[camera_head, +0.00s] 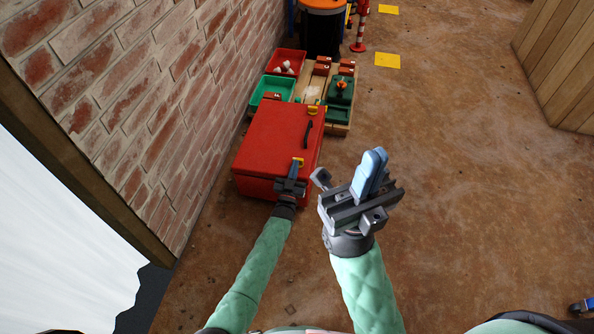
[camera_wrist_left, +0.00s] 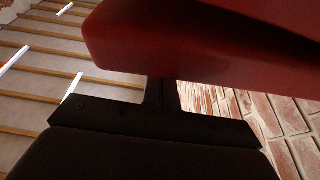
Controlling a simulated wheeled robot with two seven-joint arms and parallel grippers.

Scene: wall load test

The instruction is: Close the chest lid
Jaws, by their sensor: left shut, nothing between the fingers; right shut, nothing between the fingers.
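The red chest (camera_head: 270,150) stands on the floor against the brick wall. Its lid looks down over the box in the head view; I cannot tell whether a gap remains. A black handle (camera_head: 308,134) and a yellow latch (camera_head: 312,110) show along its right side. My left gripper (camera_head: 296,168) is shut and empty at the chest's near right corner, partly covering it. In the left wrist view a red chest edge (camera_wrist_left: 200,50) hangs close above the dark gripper body; its fingertips are hidden there. My right gripper (camera_head: 372,168) is shut and empty, right of the chest, apart from it.
Beyond the chest are a red bin (camera_head: 287,62), a green bin (camera_head: 271,90) and a wooden pallet (camera_head: 313,86) with a green toolbox (camera_head: 341,90). An orange-topped black barrel (camera_head: 321,35) stands farther back. The floor to the right is open up to a wooden crate (camera_head: 560,70).

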